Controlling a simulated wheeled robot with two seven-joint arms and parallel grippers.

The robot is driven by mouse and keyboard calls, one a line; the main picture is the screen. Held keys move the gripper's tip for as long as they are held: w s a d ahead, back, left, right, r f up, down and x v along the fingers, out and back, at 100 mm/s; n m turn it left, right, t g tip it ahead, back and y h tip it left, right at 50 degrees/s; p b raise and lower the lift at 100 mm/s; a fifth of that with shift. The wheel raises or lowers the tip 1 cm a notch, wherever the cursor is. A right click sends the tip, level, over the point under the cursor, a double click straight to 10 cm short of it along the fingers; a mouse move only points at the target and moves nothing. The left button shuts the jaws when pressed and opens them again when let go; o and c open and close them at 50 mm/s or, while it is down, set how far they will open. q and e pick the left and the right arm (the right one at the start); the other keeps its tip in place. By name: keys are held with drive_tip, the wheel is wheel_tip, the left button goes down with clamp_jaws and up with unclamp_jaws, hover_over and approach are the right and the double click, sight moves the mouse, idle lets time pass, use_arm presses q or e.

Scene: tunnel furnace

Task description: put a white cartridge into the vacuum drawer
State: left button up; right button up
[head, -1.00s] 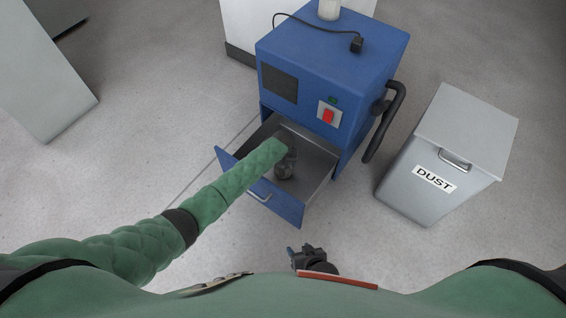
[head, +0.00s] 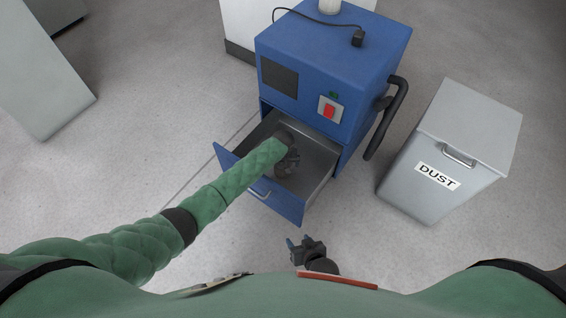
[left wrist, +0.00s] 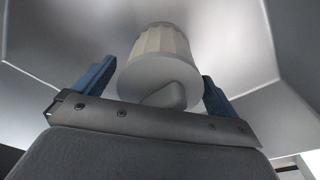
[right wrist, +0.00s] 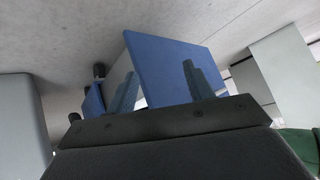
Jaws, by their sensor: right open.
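The vacuum's drawer (head: 318,160) is pulled open below the blue vacuum housing (head: 335,60). My left gripper (head: 287,163) is down inside the drawer, its fingertips hidden in the head view. In the left wrist view a white ribbed cartridge (left wrist: 158,50) with a round end and a small grip tab lies just beyond the fingers. My left gripper (left wrist: 160,88) is open, one blue finger on each side of the tab, with gaps showing. Grey drawer walls surround the cartridge. My right gripper (head: 300,243) is open and empty, in front of and apart from the blue drawer front (right wrist: 172,65).
A grey bin labelled DUST (head: 425,170) stands right of the vacuum. A black curved handle (head: 386,120) sticks out on the vacuum's right side. A black cable and a white cylinder (head: 330,6) are on top. The floor left of the drawer is clear.

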use_arm(q)
drive_tip(key=shift+r, duration=0.1)
drive_tip(key=shift+r, duration=0.3)
drive_tip(key=shift+s+r+p, duration=0.2)
drive_tip(key=shift+r+p, duration=0.25)
drive_tip(key=shift+r, duration=0.6)
drive_tip(key=r, duration=0.3)
drive_tip(key=shift+s+r+p, duration=0.2)
drive_tip(key=shift+r+p, duration=0.15)
drive_tip(key=shift+s+r, duration=0.1)
drive_tip(key=shift+r, duration=0.45)
use_arm(e)
drive_tip(key=shift+s+d+f+g, duration=0.1)
drive_tip(key=shift+s+f+g, duration=0.2)
drive_tip(key=shift+s, duration=0.4)
drive_tip(key=shift+s+d+f+g, duration=0.1)
drive_tip(key=shift+s+f+g, duration=0.15)
drive_tip(key=shift+s, duration=0.45)
